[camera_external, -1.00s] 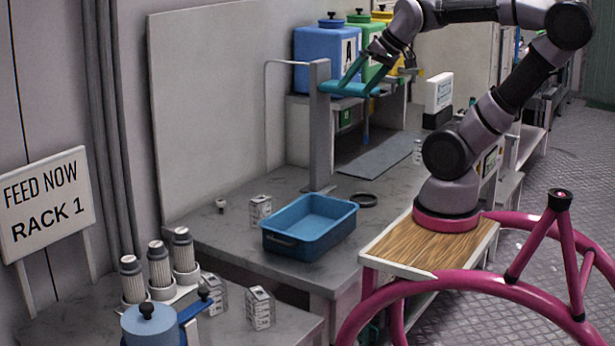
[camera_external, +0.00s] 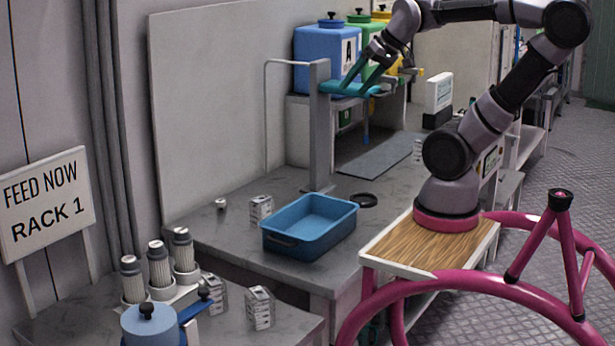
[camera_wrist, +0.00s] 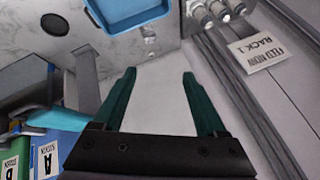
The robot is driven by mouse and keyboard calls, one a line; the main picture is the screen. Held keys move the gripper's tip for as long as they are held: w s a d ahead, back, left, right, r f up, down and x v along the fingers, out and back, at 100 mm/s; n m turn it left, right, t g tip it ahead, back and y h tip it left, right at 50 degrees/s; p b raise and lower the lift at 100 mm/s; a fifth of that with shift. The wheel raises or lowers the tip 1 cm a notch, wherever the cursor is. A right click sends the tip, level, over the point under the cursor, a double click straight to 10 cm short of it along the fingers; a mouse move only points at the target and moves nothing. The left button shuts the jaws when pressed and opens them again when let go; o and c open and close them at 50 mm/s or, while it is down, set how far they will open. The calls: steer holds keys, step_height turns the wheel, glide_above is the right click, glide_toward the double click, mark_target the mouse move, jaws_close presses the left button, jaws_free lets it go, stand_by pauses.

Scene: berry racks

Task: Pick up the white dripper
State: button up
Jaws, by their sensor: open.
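A small white piece (camera_external: 220,203), which looks like the white dripper, sits on the grey worktop left of the blue tray, near the back panel. It is too small to make out its shape. My gripper (camera_external: 338,84) is high above the worktop, in front of the blue container, well up and to the right of the white piece. In the wrist view its teal fingers (camera_wrist: 159,74) are spread apart with nothing between them. I cannot make out the dripper surely in the wrist view.
A grey post (camera_external: 320,130) rises close to my gripper. Blue (camera_external: 325,58) and green containers stand on a shelf behind.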

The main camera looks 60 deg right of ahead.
steer(key=w+a+f+m+g+y, duration=0.1)
steer(key=w+a+f+m+y, duration=0.25)
steer(key=w, duration=0.45)
steer(key=w+a+f+m+y, duration=0.2)
steer(key=w+f+m, duration=0.3)
steer(key=w, duration=0.3)
steer(key=w+a+f+m+g+y, duration=0.1)
steer(key=w+a+f+m+y, duration=0.25)
steer(key=w, duration=0.45)
steer(key=m+t+h, duration=0.4)
steer(key=m+t, duration=0.3)
steer(key=m, duration=0.7)
glide_toward(220, 200)
steer(key=shift+a+x, duration=0.2)
steer(key=shift+x, duration=1.05)
steer(key=shift+h, duration=0.3)
steer(key=shift+x, duration=2.85)
jaws_close()
